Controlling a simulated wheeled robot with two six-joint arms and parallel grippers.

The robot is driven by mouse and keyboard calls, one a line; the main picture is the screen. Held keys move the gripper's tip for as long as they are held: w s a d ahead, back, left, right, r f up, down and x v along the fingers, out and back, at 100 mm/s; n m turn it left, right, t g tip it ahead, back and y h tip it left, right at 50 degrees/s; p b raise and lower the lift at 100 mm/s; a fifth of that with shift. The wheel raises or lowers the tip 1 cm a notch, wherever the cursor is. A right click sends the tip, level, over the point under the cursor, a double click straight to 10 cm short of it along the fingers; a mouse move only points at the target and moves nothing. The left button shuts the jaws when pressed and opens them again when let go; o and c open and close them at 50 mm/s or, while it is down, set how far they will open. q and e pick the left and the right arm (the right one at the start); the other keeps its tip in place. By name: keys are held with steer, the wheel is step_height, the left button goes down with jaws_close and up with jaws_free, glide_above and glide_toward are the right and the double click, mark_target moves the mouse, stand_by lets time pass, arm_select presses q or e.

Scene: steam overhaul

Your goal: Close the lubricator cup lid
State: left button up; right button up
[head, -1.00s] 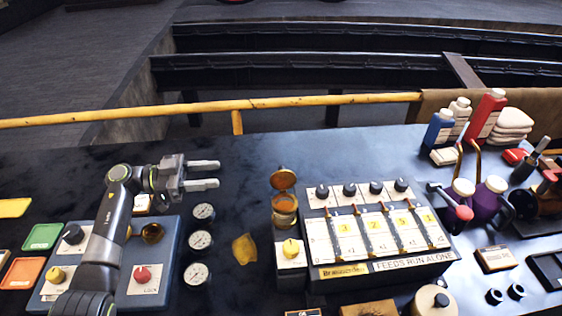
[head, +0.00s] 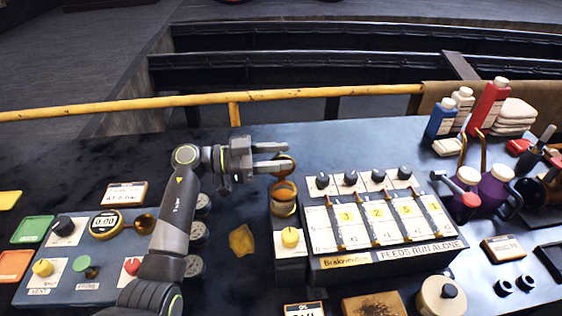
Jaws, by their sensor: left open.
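The lubricator cup (head: 284,194) is an amber cup on the left end of the lubricator box (head: 385,228). Its round amber lid (head: 287,171) stands raised behind the cup's mouth, so the cup is open. My left gripper (head: 273,157) is open, with its fingers pointing right at the lid. The fingers overlap the lid in the view and partly hide it. I cannot tell whether they touch it. My right gripper is not in view.
My left arm passes over gauges (head: 197,235) beside a blue panel (head: 60,290). Bottles (head: 440,120) stand back right.

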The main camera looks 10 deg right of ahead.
arm_select(q)
steer(key=shift+d, duration=0.45)
steer(key=shift+c, duration=0.2)
steer(key=c, duration=0.8)
steer(key=shift+o, duration=0.2)
steer(key=shift+s+r+m+p, duration=0.15)
steer(key=shift+s+m+p, duration=0.15)
steer(key=shift+m, duration=0.2)
steer(key=shift+s+r+m+p, duration=0.1)
steer(key=shift+s+m+p, duration=0.35)
steer(key=shift+m, duration=0.55)
steer(key=shift+s+m, duration=0.4)
steer(key=shift+m, duration=0.5)
steer(key=shift+s+m, duration=0.3)
steer(key=shift+m, duration=0.4)
steer(key=shift+s+m, duration=0.2)
steer(key=shift+m, duration=0.2)
